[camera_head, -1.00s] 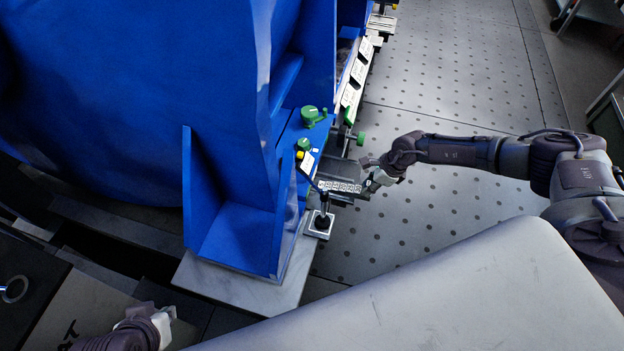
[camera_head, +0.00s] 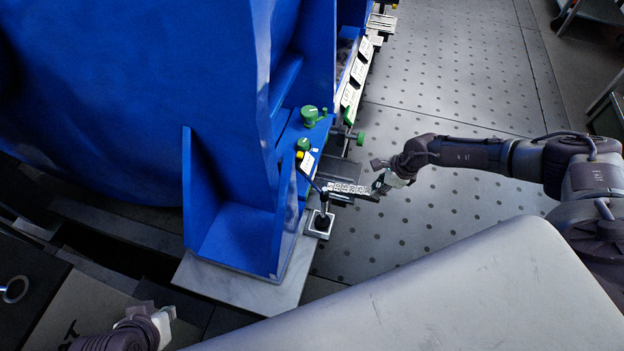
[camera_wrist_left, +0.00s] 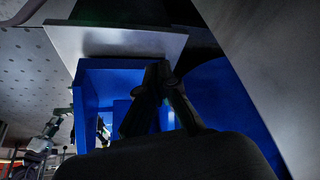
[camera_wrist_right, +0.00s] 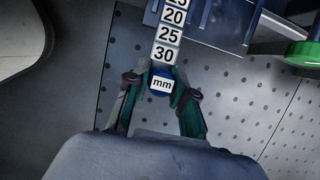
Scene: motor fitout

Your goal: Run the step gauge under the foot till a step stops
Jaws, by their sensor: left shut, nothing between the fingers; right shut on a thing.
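The step gauge (camera_head: 350,188) is a light strip with printed numbers, lying low beside the blue motor's foot (camera_head: 287,150). Its near end is in my right gripper (camera_head: 383,183). In the right wrist view the gauge (camera_wrist_right: 168,45) shows the steps 20, 25 and 30 above a round blue "mm" end, with the fingers (camera_wrist_right: 160,85) shut around that end. The thin end points toward the foot; I cannot tell whether it is under it. My left gripper (camera_head: 165,318) is shut and empty at the lower left; its dark fingers (camera_wrist_left: 160,75) show in the left wrist view.
A small stand with a dark post (camera_head: 322,222) stands by the foot's near corner, close to the gauge. Green knobs (camera_head: 309,115) sit on the foot. Labelled white plates (camera_head: 358,75) line the rail behind. The dotted floor plate (camera_head: 450,80) to the right is clear.

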